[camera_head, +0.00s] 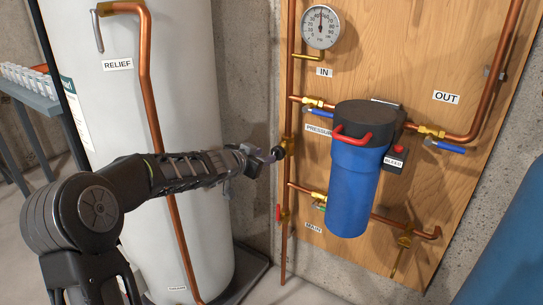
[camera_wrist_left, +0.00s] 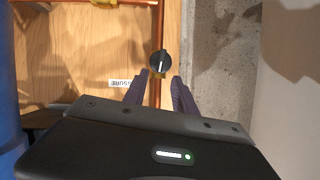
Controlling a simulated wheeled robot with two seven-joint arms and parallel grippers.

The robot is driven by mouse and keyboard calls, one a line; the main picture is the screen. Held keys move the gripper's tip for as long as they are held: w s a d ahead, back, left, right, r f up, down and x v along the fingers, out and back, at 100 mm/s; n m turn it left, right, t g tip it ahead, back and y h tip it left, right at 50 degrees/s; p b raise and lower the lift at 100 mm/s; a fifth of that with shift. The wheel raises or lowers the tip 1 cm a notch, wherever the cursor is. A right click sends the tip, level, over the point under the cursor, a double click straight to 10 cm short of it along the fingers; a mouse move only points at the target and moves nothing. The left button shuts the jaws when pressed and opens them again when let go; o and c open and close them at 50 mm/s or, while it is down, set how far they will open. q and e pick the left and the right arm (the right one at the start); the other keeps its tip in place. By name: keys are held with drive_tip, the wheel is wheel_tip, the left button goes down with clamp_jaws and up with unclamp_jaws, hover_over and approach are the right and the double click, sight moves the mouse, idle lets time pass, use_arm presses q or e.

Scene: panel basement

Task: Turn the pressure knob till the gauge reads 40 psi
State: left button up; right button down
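The round white pressure gauge (camera_head: 321,27) is at the top of the wooden panel. Its needle points almost straight up; the exact reading is too small to tell. The black pressure knob (camera_head: 277,152) sits on the vertical copper pipe, left of the PRESSURE label (camera_head: 319,130). In the left wrist view the knob (camera_wrist_left: 160,62) carries a pale line and lies just past my fingertips, between their lines. My left gripper (camera_head: 267,156) is open, its two fingers (camera_wrist_left: 161,78) apart and pointing at the knob. I cannot tell whether they touch it. My right gripper is out of view.
A blue filter housing (camera_head: 350,185) with a red handle stands right of the knob. A red-handled valve (camera_head: 278,212) is lower on the pipe. A white tank (camera_head: 185,90) with a copper relief pipe stands behind my left arm. A blue object fills the lower right corner.

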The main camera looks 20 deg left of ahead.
sight(277, 154)
use_arm(q)
drive_tip(key=x, duration=0.6)
drive_tip(key=shift+c, duration=0.3)
clamp_jaws()
